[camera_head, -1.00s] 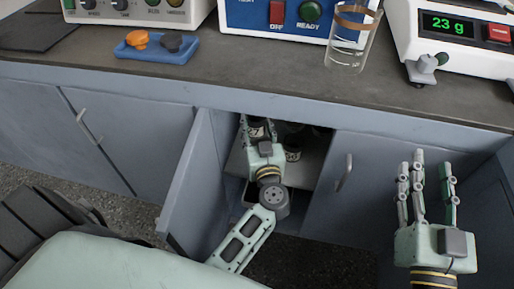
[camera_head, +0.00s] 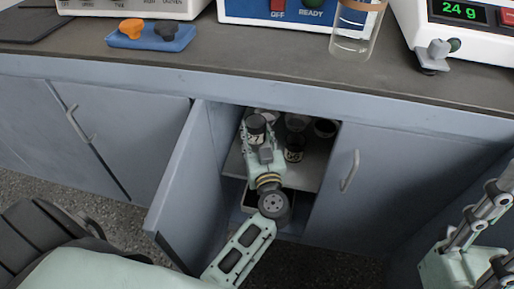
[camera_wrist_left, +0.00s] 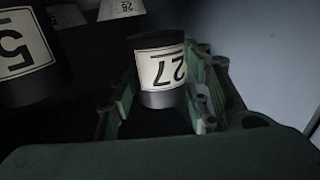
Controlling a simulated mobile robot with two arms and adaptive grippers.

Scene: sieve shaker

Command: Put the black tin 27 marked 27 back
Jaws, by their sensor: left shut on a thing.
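The black tin 27 has a white label and shows upside down in the left wrist view (camera_wrist_left: 161,72). It also shows in the head view (camera_head: 257,127), inside the open cupboard. My left gripper (camera_head: 258,143) is shut on it, with green fingers on both sides of the tin in the wrist view. I cannot tell whether the tin touches the shelf (camera_head: 305,176). My right gripper (camera_head: 478,217) is at the right edge, partly cut off, with its fingers extended and nothing seen in them.
Other black tins (camera_head: 294,149) stand on the shelf, to the right of and behind my left gripper. Tins marked 5 (camera_wrist_left: 24,58) and 26 (camera_wrist_left: 121,9) show in the wrist view. The open cupboard door (camera_head: 182,175) is close on the left. The worktop (camera_head: 200,75) overhangs the opening.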

